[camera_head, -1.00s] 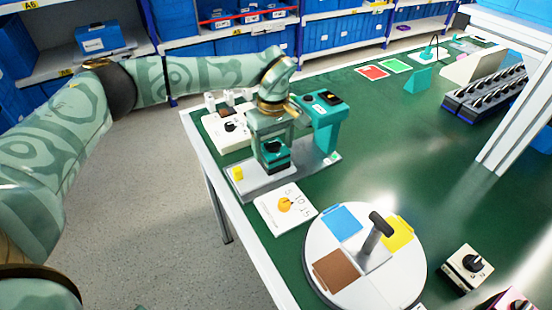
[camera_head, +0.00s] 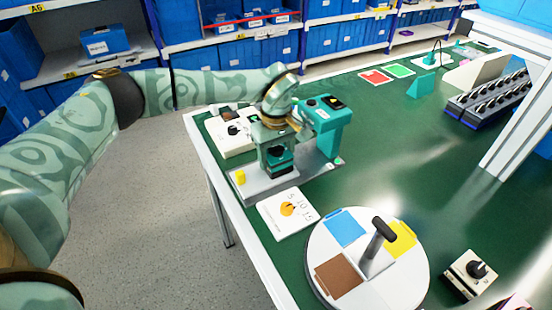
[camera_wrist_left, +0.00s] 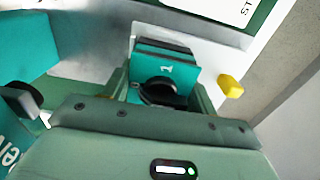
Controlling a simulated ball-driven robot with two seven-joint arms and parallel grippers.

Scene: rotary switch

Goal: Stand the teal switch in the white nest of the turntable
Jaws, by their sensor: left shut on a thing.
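The teal switch (camera_wrist_left: 183,73), marked 1 and with a black knob, is between the fingers of my left gripper in the left wrist view. In the head view my left gripper (camera_head: 277,158) is shut on this switch (camera_head: 281,171), low over the grey base plate of a teal station. I cannot tell whether the switch touches the plate. The white turntable (camera_head: 317,257) is at the lower middle, with blue, yellow and brown patches and a black-topped handle (camera_head: 382,232). My right gripper is out of view.
The teal station (camera_head: 328,130) stands just right of my left gripper, with a yellow block (camera_head: 240,177) on its plate. A white dial card (camera_head: 285,213) lies between plate and turntable. A cream switch (camera_head: 468,272) sits to the turntable's right.

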